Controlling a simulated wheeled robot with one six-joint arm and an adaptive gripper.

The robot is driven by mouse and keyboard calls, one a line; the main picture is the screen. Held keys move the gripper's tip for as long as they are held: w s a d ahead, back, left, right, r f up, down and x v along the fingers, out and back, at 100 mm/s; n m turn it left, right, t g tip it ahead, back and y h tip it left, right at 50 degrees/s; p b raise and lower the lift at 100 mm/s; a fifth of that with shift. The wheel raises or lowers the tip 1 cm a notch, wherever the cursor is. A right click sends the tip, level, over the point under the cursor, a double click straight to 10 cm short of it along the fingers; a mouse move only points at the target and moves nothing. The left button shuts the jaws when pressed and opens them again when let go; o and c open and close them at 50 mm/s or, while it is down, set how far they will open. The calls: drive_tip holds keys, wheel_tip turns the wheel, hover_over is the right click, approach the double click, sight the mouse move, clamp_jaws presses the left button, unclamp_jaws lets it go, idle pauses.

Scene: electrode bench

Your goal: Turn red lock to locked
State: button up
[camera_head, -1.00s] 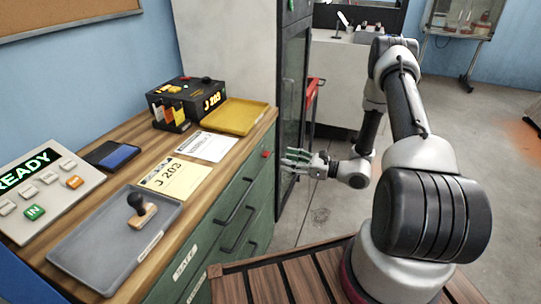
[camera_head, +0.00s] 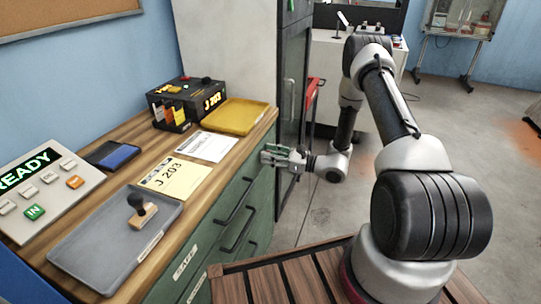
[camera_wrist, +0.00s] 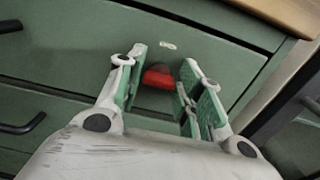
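The red lock (camera_wrist: 158,77) sits on the green drawer front, and in the wrist view it lies between the fingers of my gripper (camera_wrist: 160,85). The fingers are apart, one on each side of it, and I cannot tell whether either touches it. A small pale mark (camera_wrist: 168,45) is on the drawer just above the lock. In the head view my gripper (camera_head: 268,156) is at the upper right end of the green cabinet (camera_head: 215,225), and it hides the lock there.
The wooden counter edge (camera_wrist: 290,14) is close above my gripper. Dark drawer handles (camera_head: 233,200) stick out to the left. A dark glass-door cabinet (camera_head: 291,85) stands just beyond the counter's end.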

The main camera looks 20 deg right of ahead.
clamp_jaws()
drive_tip(key=shift+n, duration=0.5)
drive_tip(key=o, duration=0.6)
unclamp_jaws()
drive_tip(key=shift+d, duration=0.1)
drive_tip(key=v, duration=1.2)
